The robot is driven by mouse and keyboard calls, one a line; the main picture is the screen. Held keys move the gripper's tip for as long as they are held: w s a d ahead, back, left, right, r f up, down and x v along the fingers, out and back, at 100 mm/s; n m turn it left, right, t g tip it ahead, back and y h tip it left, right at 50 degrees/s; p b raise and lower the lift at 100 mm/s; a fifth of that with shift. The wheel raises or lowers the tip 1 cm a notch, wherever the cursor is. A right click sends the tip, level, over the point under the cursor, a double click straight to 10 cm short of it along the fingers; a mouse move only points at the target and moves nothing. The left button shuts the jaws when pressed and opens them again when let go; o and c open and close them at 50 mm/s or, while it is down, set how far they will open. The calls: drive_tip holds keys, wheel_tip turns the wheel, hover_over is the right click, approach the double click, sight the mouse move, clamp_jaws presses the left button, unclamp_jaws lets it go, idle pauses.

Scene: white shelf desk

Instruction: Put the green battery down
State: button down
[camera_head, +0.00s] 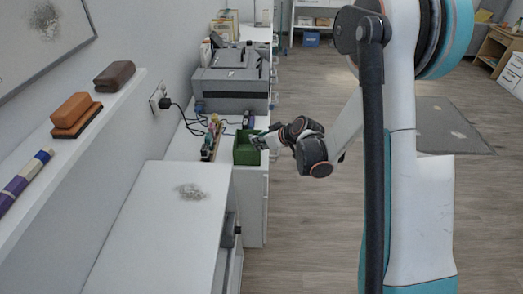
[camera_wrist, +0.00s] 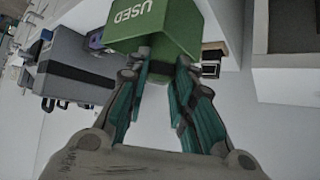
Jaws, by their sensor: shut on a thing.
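The green bin (camera_head: 245,156) stands on the white desk, and in the wrist view it (camera_wrist: 185,32) shows the word "USED" on its side. My gripper (camera_head: 259,142) reaches in from the right, at the bin's upper right part. In the wrist view my gripper (camera_wrist: 158,72) has its teal fingers on either side of a small dark and green piece, the green battery (camera_wrist: 160,68). The battery is mostly hidden and blends with the bin behind it. I cannot tell whether it touches the bin. In the head view the battery is too small to make out.
A row of small coloured items (camera_head: 212,137) stands left of the bin. A grey printer (camera_head: 231,88) is behind it, with a black plug and cable at the wall. The nearer white desk top (camera_head: 160,235) is mostly clear. Open floor lies to the right.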

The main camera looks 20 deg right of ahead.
drive_tip(key=shift+f+b, duration=0.55)
drive_tip(key=shift+f, duration=1.1)
drive_tip(key=shift+f, duration=0.15)
drive_tip(key=c, duration=1.4)
unclamp_jaws()
drive_tip(key=shift+o, duration=0.2)
